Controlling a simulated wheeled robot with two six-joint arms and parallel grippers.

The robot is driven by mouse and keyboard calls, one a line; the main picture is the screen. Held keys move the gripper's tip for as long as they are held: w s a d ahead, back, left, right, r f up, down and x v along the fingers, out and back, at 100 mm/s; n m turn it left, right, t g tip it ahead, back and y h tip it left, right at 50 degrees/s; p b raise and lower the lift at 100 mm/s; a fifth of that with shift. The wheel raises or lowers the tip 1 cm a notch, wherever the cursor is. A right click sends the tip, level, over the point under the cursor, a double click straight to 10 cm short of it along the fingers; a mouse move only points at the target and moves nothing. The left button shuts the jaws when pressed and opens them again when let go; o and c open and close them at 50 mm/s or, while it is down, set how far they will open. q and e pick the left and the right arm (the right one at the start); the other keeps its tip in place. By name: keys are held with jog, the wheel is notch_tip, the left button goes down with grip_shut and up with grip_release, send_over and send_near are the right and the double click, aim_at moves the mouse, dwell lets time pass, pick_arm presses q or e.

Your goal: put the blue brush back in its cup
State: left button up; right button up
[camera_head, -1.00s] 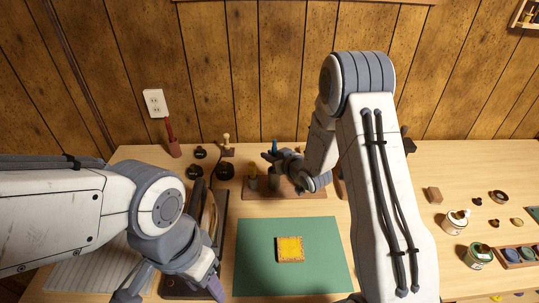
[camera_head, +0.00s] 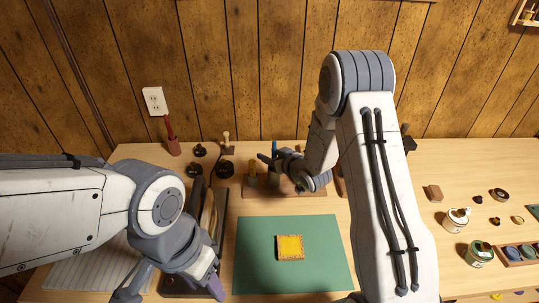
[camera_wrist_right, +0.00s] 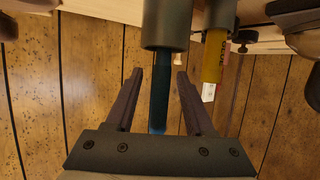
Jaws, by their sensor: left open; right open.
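The blue brush (camera_wrist_right: 160,95) stands in a grey cup (camera_wrist_right: 167,22) in the right wrist view, which appears upside down, with the cup at the top. My right gripper (camera_wrist_right: 159,76) is open, its two fingers on either side of the brush with gaps beside it. In the head view the brush tip (camera_head: 274,147) shows above my right gripper (camera_head: 270,158), and the cup (camera_head: 274,179) is partly hidden. My left gripper (camera_head: 172,292) is open and empty at the lower left, partly cut off by the frame.
A yellow brush (camera_wrist_right: 214,58) stands in a neighbouring cup, close to one right finger. A green mat (camera_head: 250,270) with a yellow block (camera_head: 290,247) lies in front. A dark red stand (camera_head: 172,140) is at the back left. Jars and small parts are at the right.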

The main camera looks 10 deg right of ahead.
jog(key=v, duration=1)
jog(key=shift+s+b, duration=0.25)
jog(key=shift+b, duration=0.2)
jog(key=s+a+r+n+g+h+p, duration=0.2)
jog(key=s+a+r+g+p, duration=0.15)
jog(key=s+a+g, duration=0.4)
jog(key=s+a+r+g, duration=0.2)
jog(key=s+a+r, duration=0.1)
jog(key=s, duration=0.9)
jog(key=s+a+r+n+g+h+p, duration=0.1)
jog(key=s+a+r+g, duration=0.2)
jog(key=s, duration=0.9)
jog(key=shift+a+r+n, duration=0.2)
jog(key=shift+r+n, duration=0.1)
jog(key=shift+r, duration=0.1)
